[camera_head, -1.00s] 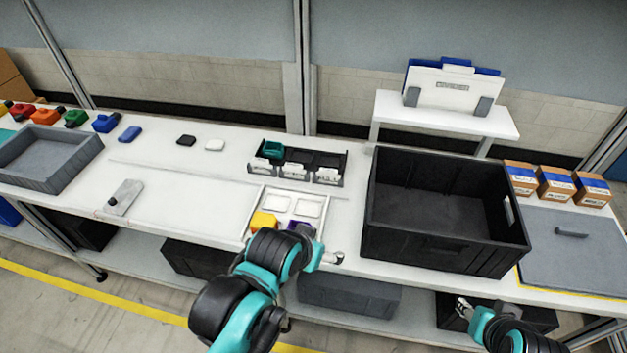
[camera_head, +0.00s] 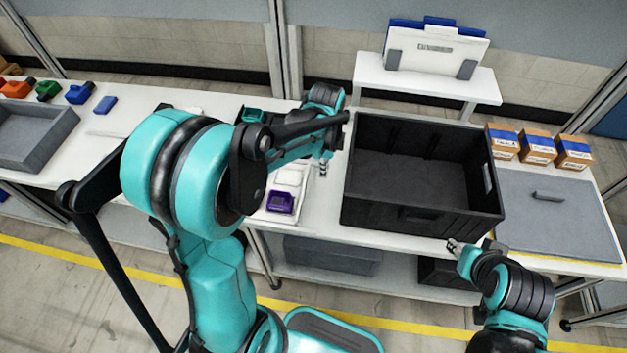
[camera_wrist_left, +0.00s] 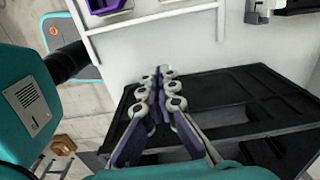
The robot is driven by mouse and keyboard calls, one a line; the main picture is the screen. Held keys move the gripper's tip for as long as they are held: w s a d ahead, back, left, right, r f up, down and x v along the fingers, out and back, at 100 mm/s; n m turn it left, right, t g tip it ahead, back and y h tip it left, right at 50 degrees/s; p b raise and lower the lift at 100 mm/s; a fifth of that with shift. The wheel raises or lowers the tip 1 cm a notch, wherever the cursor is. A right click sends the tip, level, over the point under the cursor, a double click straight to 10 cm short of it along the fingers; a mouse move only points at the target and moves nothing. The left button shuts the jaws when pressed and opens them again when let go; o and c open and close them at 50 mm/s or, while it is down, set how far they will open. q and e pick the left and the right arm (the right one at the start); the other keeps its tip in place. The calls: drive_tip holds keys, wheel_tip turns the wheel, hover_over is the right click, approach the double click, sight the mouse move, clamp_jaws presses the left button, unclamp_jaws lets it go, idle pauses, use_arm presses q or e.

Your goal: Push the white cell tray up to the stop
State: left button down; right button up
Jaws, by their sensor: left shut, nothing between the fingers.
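The white cell tray (camera_head: 292,180) sits on the white table, left of the black crate, with a purple part (camera_head: 281,201) in its near cell. My left arm hides much of the tray and the table to its left. The tray's edge (camera_wrist_left: 165,16) and the purple part (camera_wrist_left: 106,5) show at the top of the left wrist view. My left gripper (camera_head: 323,170) is shut and empty, between tray and crate; its closed fingers show in the wrist view (camera_wrist_left: 163,72). My right gripper (camera_head: 453,246) is near the crate's front right; its jaws are too small to judge. I cannot make out the stop.
The black crate (camera_head: 420,217) stands close to the right of my left gripper. A grey bin (camera_head: 40,160) is at the left. Small boxes (camera_head: 537,148) and a grey panel (camera_head: 560,215) are at the right. A raised white shelf (camera_head: 425,80) stands behind.

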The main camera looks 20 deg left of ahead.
sight(322, 195)
use_arm(q)
wheel_tip(322, 195, down, 11)
drive_tip(key=b, duration=0.4)
drive_tip(key=shift+a, duration=0.1)
drive_tip(key=a, duration=0.2)
drive_tip(key=shift+s+a+r, duration=0.4)
drive_tip(key=shift+s+a, duration=0.05)
drive_tip(key=shift+a, duration=0.4)
